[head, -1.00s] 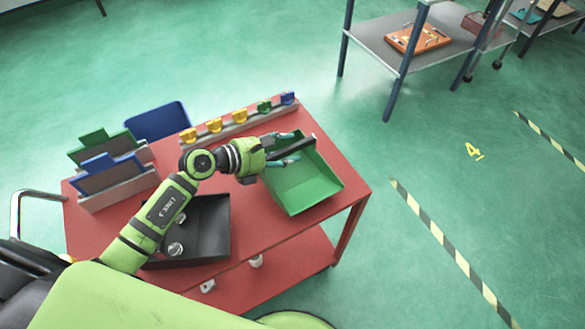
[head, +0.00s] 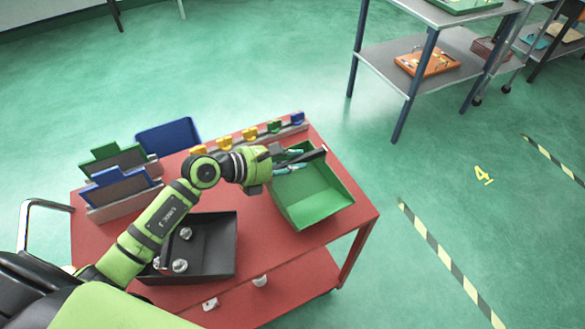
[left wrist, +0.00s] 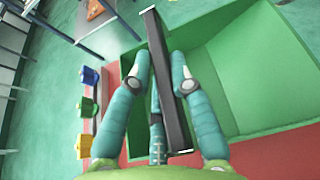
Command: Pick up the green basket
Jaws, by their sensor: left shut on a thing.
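The green basket (head: 312,190) is an open bin at the right end of the red table (head: 255,236). My left gripper (head: 296,158) is at the basket's far-left side, with its teal fingers on the dark bar along the rim. In the left wrist view, the dark bar runs between the fingers (left wrist: 161,68), and the green inside of the basket (left wrist: 265,75) opens to the right. The gripper is shut on this bar. I cannot tell whether the basket's underside touches the table. My right gripper is not in view.
A black bin (head: 212,250) with several metal parts stands left of the basket. A rail with coloured clips (head: 250,132) runs along the far edge. Green and blue holders (head: 118,180) and a blue bin (head: 168,138) are at the left. A shelf (head: 470,50) stands back right.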

